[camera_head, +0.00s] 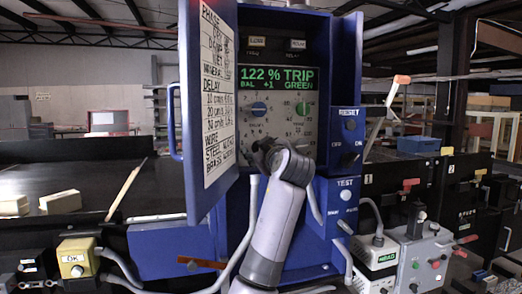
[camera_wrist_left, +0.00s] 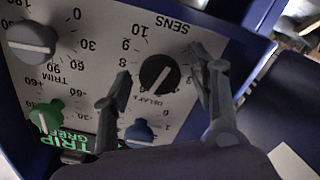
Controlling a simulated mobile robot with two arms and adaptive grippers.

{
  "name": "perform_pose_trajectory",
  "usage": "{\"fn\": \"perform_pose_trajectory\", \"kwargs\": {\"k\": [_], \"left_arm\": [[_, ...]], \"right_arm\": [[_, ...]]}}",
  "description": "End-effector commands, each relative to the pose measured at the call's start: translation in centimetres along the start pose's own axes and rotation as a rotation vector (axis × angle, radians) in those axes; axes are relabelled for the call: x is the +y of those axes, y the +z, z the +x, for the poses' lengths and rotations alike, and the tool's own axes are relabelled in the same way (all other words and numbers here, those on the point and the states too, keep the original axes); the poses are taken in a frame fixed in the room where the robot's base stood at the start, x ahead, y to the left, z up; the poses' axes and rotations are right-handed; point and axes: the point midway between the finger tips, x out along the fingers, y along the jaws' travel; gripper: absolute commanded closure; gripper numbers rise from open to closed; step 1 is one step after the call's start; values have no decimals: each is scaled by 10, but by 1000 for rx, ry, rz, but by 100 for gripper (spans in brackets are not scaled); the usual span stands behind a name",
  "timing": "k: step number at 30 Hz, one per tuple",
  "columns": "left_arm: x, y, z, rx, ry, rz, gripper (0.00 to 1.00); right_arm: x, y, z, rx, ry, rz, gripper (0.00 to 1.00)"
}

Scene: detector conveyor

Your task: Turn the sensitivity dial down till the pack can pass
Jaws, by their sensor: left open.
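A black dial (camera_wrist_left: 160,72) with a pale pointer line shows in the left wrist view, upside down, on a pale panel. It has a number scale; SENS is printed on one side of it and DELAY on the other. My left gripper (camera_wrist_left: 160,66) is open, its two fingers on either side of the dial; contact cannot be told. In the head view my left gripper (camera_head: 273,155) is at the panel and hides this dial. The green display (camera_head: 278,78) reads 122 % TRIP. Two tan blocks (camera_head: 60,201) lie at the left; which is the pack is unclear.
A blue knob (camera_wrist_left: 140,132), a green knob (camera_wrist_left: 45,115) and a grey knob (camera_wrist_left: 30,40) sit close by. The open blue cabinet door (camera_head: 212,110) stands left of my arm. RESET (camera_head: 349,125) and TEST (camera_head: 345,195) controls are on the right side.

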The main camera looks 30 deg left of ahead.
Motion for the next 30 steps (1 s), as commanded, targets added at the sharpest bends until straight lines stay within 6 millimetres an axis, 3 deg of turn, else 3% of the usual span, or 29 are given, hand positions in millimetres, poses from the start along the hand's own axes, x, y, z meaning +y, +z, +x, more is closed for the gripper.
{"fn": "perform_pose_trajectory", "kwargs": {"k": [5,12,18,24,30], "left_arm": [[1,1,-21,0,3,-2,46],[1,2,-73,-2,4,-2,46],[1,1,-106,-2,2,0,46],[0,1,-118,-1,0,0,46],[0,1,-119,-1,0,0,46]], "right_arm": [[0,0,0,1,0,0,60],[-1,0,0,0,-1,0,60],[-1,0,0,0,-1,0,60],[-1,0,0,0,-1,0,60],[-1,0,0,0,-1,0,60]]}}
